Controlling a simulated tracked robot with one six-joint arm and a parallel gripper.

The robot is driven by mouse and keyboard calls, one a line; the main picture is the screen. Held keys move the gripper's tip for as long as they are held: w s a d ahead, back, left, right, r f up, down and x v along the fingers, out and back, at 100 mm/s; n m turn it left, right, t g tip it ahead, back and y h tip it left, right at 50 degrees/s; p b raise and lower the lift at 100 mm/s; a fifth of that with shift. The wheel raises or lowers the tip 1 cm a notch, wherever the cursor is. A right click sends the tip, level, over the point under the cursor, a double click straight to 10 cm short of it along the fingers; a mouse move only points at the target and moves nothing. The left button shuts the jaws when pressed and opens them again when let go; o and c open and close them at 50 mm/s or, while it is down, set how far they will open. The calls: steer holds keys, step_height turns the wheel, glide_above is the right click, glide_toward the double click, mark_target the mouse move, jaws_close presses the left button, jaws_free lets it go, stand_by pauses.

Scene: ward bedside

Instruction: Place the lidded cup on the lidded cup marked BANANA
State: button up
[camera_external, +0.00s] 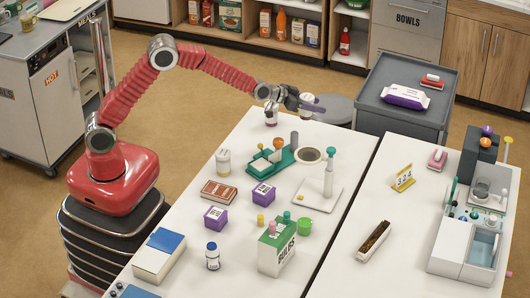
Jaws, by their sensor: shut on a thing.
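My gripper (298,102) is at the end of the red arm, above the far end of the white table. It is shut on a small pale and purple thing (311,103), which looks like the lidded cup; the fingers partly hide it. A small white cup with a dark label (271,116) is just left of and below the gripper, at the table's far end. The labels are too small to read, so I cannot tell which is marked BANANA.
Purple boxes (263,194), a red book (219,192) and a BULBS carton (276,250) are nearer. A grey cart (385,75) stands behind the right table.

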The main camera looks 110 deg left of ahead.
steer(key=w+d+r, duration=0.2)
steer(key=d+r, duration=0.3)
steer(key=d, duration=0.4)
steer(key=w+d+r, duration=0.1)
steer(key=d+r, duration=0.4)
steer(key=d, duration=0.4)
steer(key=w+d+r, duration=0.2)
steer(key=d+r, duration=0.3)
steer(key=d, duration=0.5)
steer(key=s+f+n+g+y, duration=0.2)
steer(key=s+f+n+g, duration=0.1)
steer(key=s, duration=1.1)
steer(key=s+d+f+n+g+y, duration=0.1)
steer(key=s+n+g, duration=0.5)
steer(key=s, duration=0.8)
step_height(320, 180, down, 3)
steer(key=shift+s+d+r+y, duration=0.2)
steer(key=shift+s+y, duration=0.05)
steer(key=shift+y, duration=0.35)
step_height(320, 180, down, 6)
steer(key=shift+f, duration=0.15)
steer(key=shift+f, duration=1.9)
